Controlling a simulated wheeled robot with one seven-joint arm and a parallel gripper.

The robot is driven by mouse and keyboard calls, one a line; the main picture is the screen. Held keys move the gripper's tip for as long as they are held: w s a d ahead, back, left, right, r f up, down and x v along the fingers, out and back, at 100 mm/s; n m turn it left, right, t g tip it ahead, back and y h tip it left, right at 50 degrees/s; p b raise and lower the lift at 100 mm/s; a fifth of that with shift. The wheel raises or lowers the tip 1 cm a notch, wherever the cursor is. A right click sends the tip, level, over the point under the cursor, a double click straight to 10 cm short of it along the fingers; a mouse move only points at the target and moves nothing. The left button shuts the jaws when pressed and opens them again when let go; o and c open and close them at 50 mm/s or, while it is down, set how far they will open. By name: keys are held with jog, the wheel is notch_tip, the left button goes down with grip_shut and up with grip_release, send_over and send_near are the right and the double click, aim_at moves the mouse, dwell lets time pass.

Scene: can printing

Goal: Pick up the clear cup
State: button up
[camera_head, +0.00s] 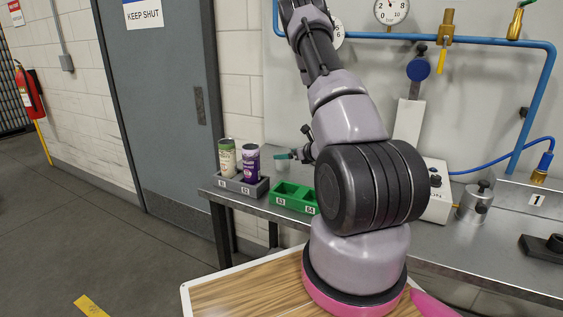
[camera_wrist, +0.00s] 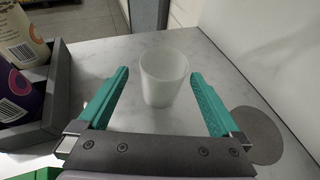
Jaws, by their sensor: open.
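The clear cup (camera_wrist: 164,82) is a frosted, translucent tumbler. It stands upright on the grey bench top in the wrist view. My gripper (camera_wrist: 160,76) is open, with one teal finger to the left of the cup and the other to its right. The cup is near the fingertips, and gaps show between it and both fingers. In the head view my gripper (camera_head: 285,156) is low over the bench behind the green holder, partly hidden by my arm. I cannot make out the cup clearly there.
A grey holder (camera_head: 236,186) with a green can (camera_head: 227,160) and a purple can (camera_head: 252,166) stands to the left. A green holder (camera_head: 285,202) is beside it, with an empty slot showing. A dark disc (camera_wrist: 258,135) lies on the bench to the cup's right.

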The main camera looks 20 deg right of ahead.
jog(key=shift+d+r+x, duration=0.1)
jog(key=shift+x, duration=1.7)
jog(key=shift+d+r+x, duration=0.1)
jog(key=shift+x, duration=1.65)
jog(key=shift+w, duration=0.15)
jog(key=c, duration=1.3)
